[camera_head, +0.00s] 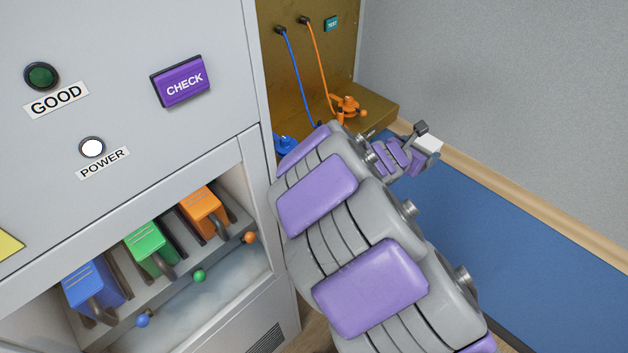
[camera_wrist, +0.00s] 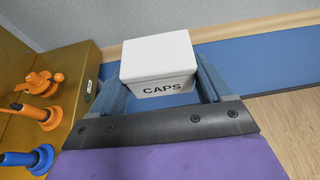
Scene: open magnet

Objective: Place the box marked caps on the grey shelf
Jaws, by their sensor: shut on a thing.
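A white box marked CAPS (camera_wrist: 158,62) sits between the two blue-grey fingers of my gripper (camera_wrist: 160,85) in the wrist view. My gripper is shut on it, and the label faces the wrist camera. In the head view my grey and purple arm reaches up and right, with my gripper (camera_head: 424,138) at its far end near the wall. Only a small white part of the box (camera_head: 430,146) shows there. I cannot make out a grey shelf for certain in either view.
A brass-coloured bench (camera_head: 378,112) with orange and blue clamps stands left of my gripper; it also shows in the wrist view (camera_wrist: 75,65). A grey cabinet (camera_head: 170,35) with a purple CHECK button (camera_head: 180,82) and coloured blocks in its recess fills the left. A wall with a wooden rail lies behind.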

